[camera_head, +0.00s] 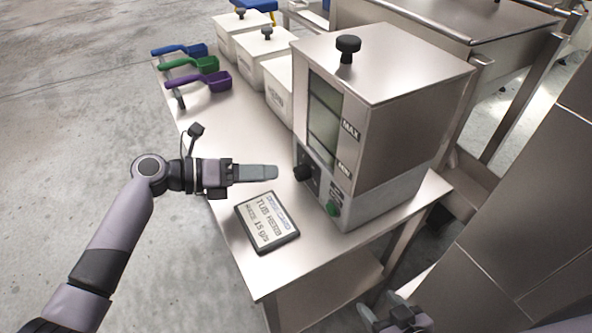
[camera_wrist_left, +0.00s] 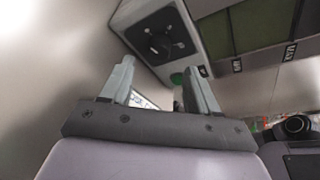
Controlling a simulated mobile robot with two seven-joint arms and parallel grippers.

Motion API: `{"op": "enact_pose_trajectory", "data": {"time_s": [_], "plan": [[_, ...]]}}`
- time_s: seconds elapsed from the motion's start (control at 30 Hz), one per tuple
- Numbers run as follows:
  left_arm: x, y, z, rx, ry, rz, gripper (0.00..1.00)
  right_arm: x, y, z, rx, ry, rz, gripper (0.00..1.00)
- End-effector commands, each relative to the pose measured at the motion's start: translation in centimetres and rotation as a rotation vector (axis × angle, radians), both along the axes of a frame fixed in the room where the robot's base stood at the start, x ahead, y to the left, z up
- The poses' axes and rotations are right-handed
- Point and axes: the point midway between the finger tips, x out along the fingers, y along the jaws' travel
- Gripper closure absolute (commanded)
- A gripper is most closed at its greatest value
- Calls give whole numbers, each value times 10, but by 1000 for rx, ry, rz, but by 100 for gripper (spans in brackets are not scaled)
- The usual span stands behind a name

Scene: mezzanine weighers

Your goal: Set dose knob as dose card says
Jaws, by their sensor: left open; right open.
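The dose knob (camera_head: 304,173) is a black knob low on the front of the steel weigher (camera_head: 403,130), and it also shows in the left wrist view (camera_wrist_left: 158,44) on a dark dial plate. The dose card (camera_head: 267,222) lies on the table in front of the weigher; its lower line seems to read 15 g/s. My left gripper (camera_head: 276,172) is open and empty, just left of the knob and apart from it. In the left wrist view its two fingers (camera_wrist_left: 160,85) stand apart below the knob. My right gripper (camera_head: 385,310) is open at the bottom edge, beyond the table.
A green button (camera_head: 332,208) sits below the knob. Blue, green and purple scoops (camera_head: 212,82) lie at the table's far left. White lidded tubs (camera_head: 262,50) stand behind the weigher.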

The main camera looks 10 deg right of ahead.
Motion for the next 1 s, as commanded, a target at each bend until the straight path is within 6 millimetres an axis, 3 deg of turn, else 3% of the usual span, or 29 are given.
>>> {"op": "enact_pose_trajectory", "data": {"time_s": [0.4, 0.77, 0.93, 1.0], "plan": [[8, -56, -15, 0, -2, -2, 40, 0, 1, -7, 1, 0, 1, 37], [9, -62, -16, 1, -2, -1, 40, 0, 1, -7, 1, 0, 2, 37], [9, -61, -16, 1, -2, -1, 95, 0, 1, -7, 1, 0, 1, 37], [9, -61, -16, 1, -1, -1, 96, 0, 1, -7, 1, 0, 1, 37]]}}
